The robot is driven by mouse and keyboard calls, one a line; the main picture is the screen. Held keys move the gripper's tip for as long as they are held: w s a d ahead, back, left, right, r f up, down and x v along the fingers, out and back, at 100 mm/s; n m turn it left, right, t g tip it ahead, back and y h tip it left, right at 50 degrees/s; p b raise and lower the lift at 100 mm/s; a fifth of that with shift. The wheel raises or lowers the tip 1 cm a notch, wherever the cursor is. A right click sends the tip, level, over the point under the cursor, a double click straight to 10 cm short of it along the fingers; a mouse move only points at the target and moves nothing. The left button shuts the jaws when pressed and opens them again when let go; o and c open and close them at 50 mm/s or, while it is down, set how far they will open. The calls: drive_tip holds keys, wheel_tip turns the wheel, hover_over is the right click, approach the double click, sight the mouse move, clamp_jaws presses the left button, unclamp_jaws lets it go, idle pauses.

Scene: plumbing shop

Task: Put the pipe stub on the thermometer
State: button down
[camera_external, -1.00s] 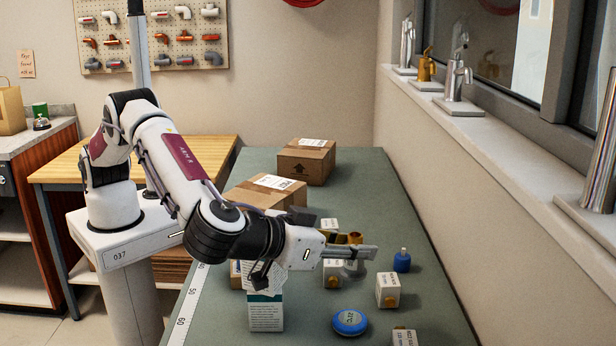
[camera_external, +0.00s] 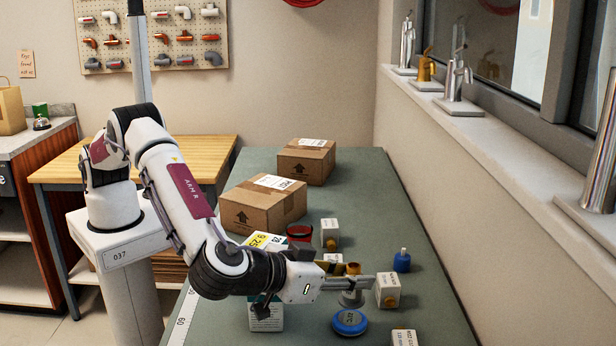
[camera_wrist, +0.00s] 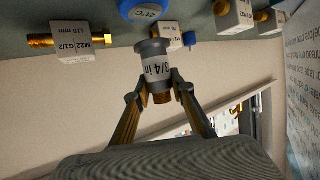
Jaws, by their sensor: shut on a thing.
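The pipe stub (camera_wrist: 155,65) is grey with a flange, a white "3/4 in" label and a copper-coloured end. My gripper (camera_wrist: 160,98) is shut on it, with a finger on each side, near the copper end. In the external view the stub (camera_external: 351,298) is upright, flange down, between the fingers of my gripper (camera_external: 362,283). The thermometer (camera_external: 349,322) is a round blue disc lying on the bench, just in front of the stub. It also shows at the top edge of the wrist view (camera_wrist: 145,8), beyond the flange, partly cut off. The stub's height above the bench is unclear.
A white box with a brass fitting (camera_external: 388,290) stands close right of my gripper. A blue bottle (camera_external: 402,261) is behind it. Another labelled box (camera_external: 404,338) is at the front. A white-and-green carton (camera_external: 266,318) stands under my wrist. Cardboard boxes (camera_external: 264,205) are farther back.

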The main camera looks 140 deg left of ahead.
sight(344, 293)
idle(0.3)
drive_tip(key=shift+f, duration=1.8)
drive_tip(key=shift+f, duration=0.1)
drive_tip(key=c, duration=1.7)
unclamp_jaws()
drive_tip(key=shift+f, duration=0.1)
drive_tip(key=shift+d+r, duration=0.1)
drive_tip(key=shift+r, duration=0.1)
drive_tip(key=v, duration=1.1)
drive_tip(key=shift+s+d+r, duration=0.1)
drive_tip(key=shift+d, duration=0.3)
